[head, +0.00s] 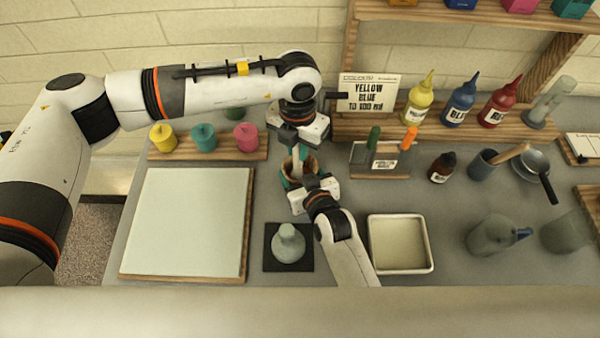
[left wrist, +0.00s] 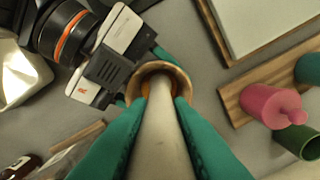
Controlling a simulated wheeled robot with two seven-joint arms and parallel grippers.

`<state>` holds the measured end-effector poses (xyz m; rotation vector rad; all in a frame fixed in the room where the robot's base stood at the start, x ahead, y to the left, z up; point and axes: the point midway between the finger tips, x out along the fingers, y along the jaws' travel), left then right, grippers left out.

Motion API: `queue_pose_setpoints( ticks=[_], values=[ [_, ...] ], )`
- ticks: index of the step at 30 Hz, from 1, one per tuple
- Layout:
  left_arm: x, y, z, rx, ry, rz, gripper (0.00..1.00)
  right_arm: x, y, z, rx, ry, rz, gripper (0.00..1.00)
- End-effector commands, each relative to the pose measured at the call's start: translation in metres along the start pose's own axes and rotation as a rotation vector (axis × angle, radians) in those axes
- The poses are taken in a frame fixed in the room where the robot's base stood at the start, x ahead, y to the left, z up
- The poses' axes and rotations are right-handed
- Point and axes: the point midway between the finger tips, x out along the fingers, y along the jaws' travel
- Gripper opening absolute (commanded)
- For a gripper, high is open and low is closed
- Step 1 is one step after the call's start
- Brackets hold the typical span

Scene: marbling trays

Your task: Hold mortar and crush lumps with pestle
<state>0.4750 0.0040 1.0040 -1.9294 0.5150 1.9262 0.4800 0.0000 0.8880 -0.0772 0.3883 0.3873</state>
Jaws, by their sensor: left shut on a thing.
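The mortar (head: 312,164), a brown round bowl, stands on the grey table near the middle of the head view. Its rim also shows in the left wrist view (left wrist: 178,70). My left gripper (head: 297,154) is shut on the pale pestle (left wrist: 160,135), directly above the mortar. The pestle's far end reaches inside the bowl. My right gripper (head: 300,177) comes from the front, its teal fingers on both sides of the mortar, gripping it. The lumps and the bowl's bottom are hidden by the pestle and fingers.
A grey flask (head: 288,244) on a black mat stands in front, left of a white-rimmed tray (head: 400,268). A large pale board (head: 190,225) lies left. Pink, teal and yellow jars (head: 246,137) stand behind it. A sign (head: 368,92) and colour bottles (head: 459,104) stand at the back.

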Motion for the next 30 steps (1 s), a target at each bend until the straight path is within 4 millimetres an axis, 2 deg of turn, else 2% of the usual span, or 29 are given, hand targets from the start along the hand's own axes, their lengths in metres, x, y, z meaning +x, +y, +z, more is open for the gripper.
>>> queue_pose_setpoints(
  ticks=[13,21,30],
  values=[
    [0.001,0.013,-0.007,0.002,-0.003,0.003,0.0,0.0,0.001,0.001,-0.001,-0.003,0.001,0.39],
    [-0.001,0.007,-0.016,0.001,-0.002,0.001,0.0,0.0,0.0,0.001,0.0,-0.004,0.001,0.39],
    [0.0,-0.004,-0.015,0.0,-0.002,0.001,0.0,0.0,0.0,0.001,0.0,-0.003,0.0,0.39]
  ],
)
